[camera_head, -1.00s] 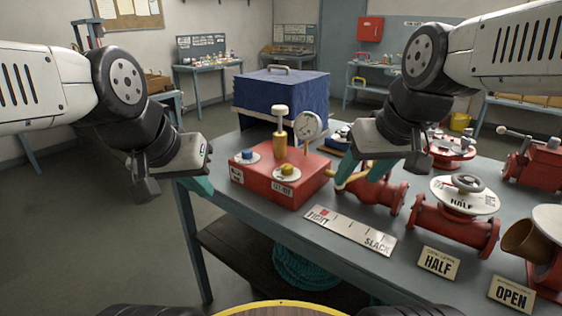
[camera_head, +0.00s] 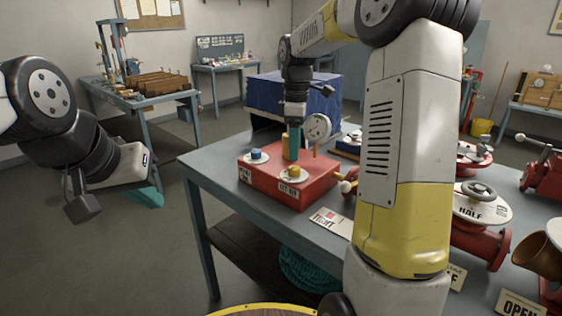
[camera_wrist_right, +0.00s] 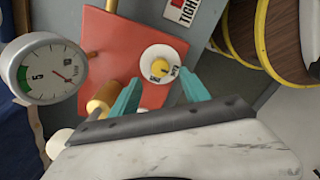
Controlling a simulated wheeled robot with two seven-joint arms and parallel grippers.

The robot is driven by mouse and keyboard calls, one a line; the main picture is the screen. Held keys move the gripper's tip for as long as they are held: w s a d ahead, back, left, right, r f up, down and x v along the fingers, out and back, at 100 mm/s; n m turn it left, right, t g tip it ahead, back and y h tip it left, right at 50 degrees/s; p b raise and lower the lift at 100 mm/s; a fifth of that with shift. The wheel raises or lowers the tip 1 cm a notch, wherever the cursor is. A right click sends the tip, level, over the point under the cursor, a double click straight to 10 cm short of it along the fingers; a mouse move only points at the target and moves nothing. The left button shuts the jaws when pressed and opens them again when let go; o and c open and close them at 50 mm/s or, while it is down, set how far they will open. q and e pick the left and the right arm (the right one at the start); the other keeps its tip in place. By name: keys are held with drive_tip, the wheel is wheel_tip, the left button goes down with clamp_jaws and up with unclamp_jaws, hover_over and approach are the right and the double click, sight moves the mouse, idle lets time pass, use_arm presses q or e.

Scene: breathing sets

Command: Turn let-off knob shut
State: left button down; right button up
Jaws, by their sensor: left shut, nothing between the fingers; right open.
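The let-off knob is yellow, on a white dial (camera_head: 293,178) on top of the red box (camera_head: 318,190). In the right wrist view the yellow knob (camera_wrist_right: 160,66) is on its white dial, in line with the gap between my fingertips. My right gripper (camera_head: 293,154) points down over the box, open, just behind the knob. The wrist view shows its teal fingers (camera_wrist_right: 158,77) spread and empty; I cannot tell how far above the knob they are. My left gripper (camera_head: 146,198) is shut and empty, off the table's left edge.
A blue knob (camera_head: 256,154) on another dial sits at the box's left. A gauge (camera_head: 318,127) and a brass cylinder (camera_wrist_right: 103,100) are close beside my right gripper. A blue-covered case (camera_head: 300,90) stands behind. Red valves (camera_head: 480,240) stand right, partly hidden by my arm.

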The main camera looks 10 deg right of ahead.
sight(295, 167)
wheel_tip(295, 167, down, 6)
drive_tip(key=shift+r, duration=0.1)
clamp_jaws()
idle(0.4)
